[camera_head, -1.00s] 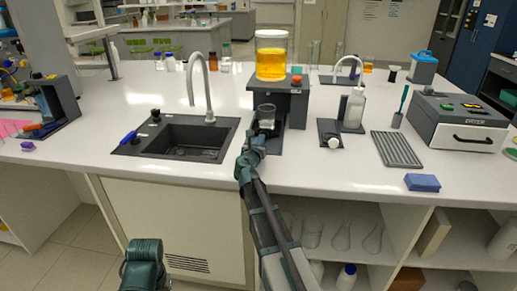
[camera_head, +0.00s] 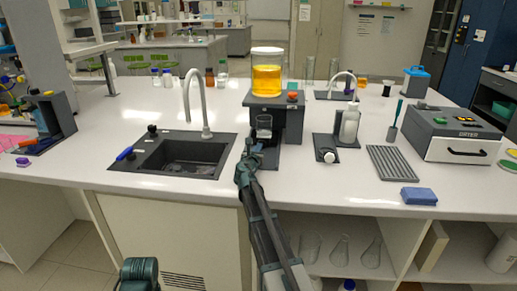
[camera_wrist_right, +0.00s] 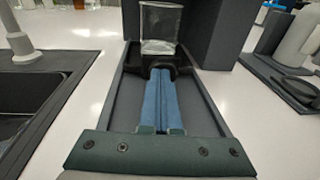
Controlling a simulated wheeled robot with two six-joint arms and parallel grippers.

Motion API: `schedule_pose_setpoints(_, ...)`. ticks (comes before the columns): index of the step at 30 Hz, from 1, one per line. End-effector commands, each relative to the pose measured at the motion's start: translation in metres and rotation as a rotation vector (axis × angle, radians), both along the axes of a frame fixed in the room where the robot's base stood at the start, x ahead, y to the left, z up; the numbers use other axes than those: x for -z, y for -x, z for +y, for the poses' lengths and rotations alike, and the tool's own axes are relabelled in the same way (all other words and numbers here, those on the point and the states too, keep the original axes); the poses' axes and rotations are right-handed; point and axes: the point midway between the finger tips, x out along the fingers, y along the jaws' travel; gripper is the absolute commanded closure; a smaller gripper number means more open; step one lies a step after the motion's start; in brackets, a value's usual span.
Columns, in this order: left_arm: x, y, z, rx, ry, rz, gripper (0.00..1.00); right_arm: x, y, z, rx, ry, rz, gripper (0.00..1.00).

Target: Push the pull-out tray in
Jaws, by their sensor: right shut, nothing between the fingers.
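The dark pull-out tray (camera_head: 271,160) sticks out toward me from under a dark stand (camera_head: 291,122). A clear glass beaker (camera_head: 264,125) stands at its inner end. In the right wrist view the tray (camera_wrist_right: 197,112) has low raised side walls, and the beaker (camera_wrist_right: 160,28) sits behind a black block (camera_wrist_right: 178,62). My right gripper (camera_head: 253,150) is shut and empty over the tray. Its blue fingers (camera_wrist_right: 160,75) point along the tray, with the tips at the black block; I cannot tell whether they touch.
A jar of yellow liquid (camera_head: 267,75) stands on top of the stand. A sink (camera_head: 180,155) with a tall faucet (camera_head: 204,105) lies to the left. A wash bottle (camera_head: 349,123) and a ribbed rack (camera_head: 391,162) are to the right. White counter lies bare in front.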

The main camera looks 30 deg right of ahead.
Motion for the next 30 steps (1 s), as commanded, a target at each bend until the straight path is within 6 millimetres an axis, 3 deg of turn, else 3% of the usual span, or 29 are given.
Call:
schedule_pose_setpoints(1, -0.002, 0.0, 0.0, 0.0, 0.0, 0.0, 1.0, -0.003, -0.005, -0.003, -0.001, 0.009, 0.001, 1.0)
schedule_pose_setpoints(5, -0.004, 0.0, 0.0, 0.0, 0.0, 0.0, 1.0, -0.005, 0.009, 0.006, -0.001, 0.006, 0.0, 1.0)
schedule_pose_setpoints(15, -0.011, 0.0, 0.0, 0.0, 0.0, 0.0, 1.0, -0.011, 0.069, 0.053, -0.001, 0.003, -0.001, 1.0)
schedule_pose_setpoints(21, -0.013, 0.0, 0.0, 0.0, 0.0, 0.0, 1.0, -0.014, 0.094, 0.075, 0.0, 0.002, -0.001, 1.0)
schedule_pose_setpoints(30, -0.015, 0.0, 0.0, 0.0, 0.0, 0.0, 1.0, -0.015, 0.106, 0.087, 0.001, 0.002, -0.001, 1.0)
